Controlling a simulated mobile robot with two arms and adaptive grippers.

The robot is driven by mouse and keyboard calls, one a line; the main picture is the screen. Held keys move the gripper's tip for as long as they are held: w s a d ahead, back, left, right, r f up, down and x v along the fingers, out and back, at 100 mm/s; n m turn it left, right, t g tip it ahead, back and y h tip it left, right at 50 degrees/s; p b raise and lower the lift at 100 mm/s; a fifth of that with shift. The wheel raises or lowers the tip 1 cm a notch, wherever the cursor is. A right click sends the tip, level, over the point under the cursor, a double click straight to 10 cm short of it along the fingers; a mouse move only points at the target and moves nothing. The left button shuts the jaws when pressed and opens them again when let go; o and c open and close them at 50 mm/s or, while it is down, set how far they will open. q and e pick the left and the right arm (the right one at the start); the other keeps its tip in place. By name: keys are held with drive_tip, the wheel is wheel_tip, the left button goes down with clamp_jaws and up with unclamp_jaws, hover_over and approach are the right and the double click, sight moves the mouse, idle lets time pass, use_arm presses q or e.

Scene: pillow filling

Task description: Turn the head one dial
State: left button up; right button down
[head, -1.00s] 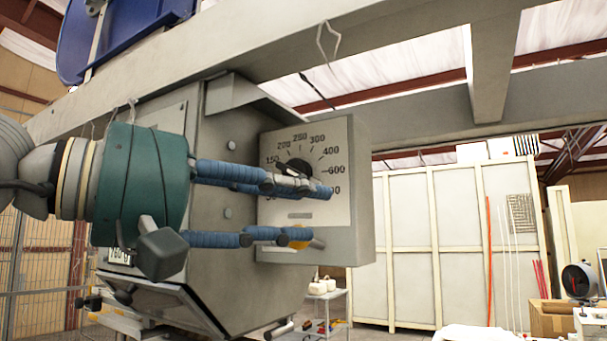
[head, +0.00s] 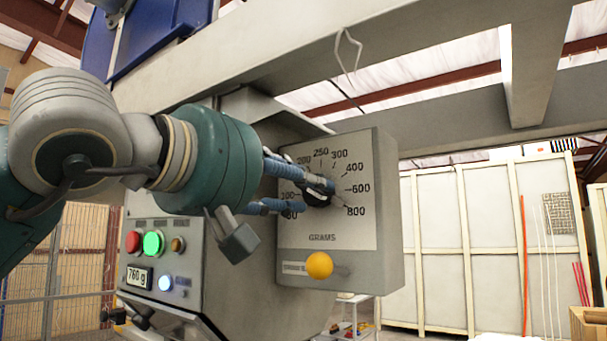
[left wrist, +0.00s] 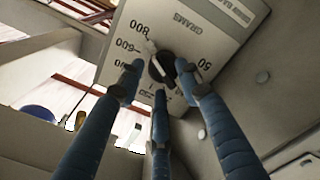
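The head one dial is a black round knob (head: 316,197) on a pale scale plate marked in grams (head: 330,238). Its light pointer lies toward 800. In the left wrist view, the knob (left wrist: 162,68) sits between my finger ends and the pointer again lies toward 800. My left gripper (head: 310,198) is at the dial, with blue fingers spread on either side of the knob. In the left wrist view, the left gripper (left wrist: 160,82) has its fingers apart; I cannot tell whether they touch the knob. My right gripper is not in view.
A yellow knob (head: 319,265) is below the scale. A grey beam (head: 300,65) runs overhead.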

use_arm(q)
drive_tip(key=shift+w+d, duration=0.3)
drive_tip(key=shift+w, duration=0.05)
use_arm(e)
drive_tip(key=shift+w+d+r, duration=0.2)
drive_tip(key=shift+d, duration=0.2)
use_arm(q)
drive_tip(key=shift+c, duration=0.3)
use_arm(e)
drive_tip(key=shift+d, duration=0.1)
use_arm(q)
clamp_jaws()
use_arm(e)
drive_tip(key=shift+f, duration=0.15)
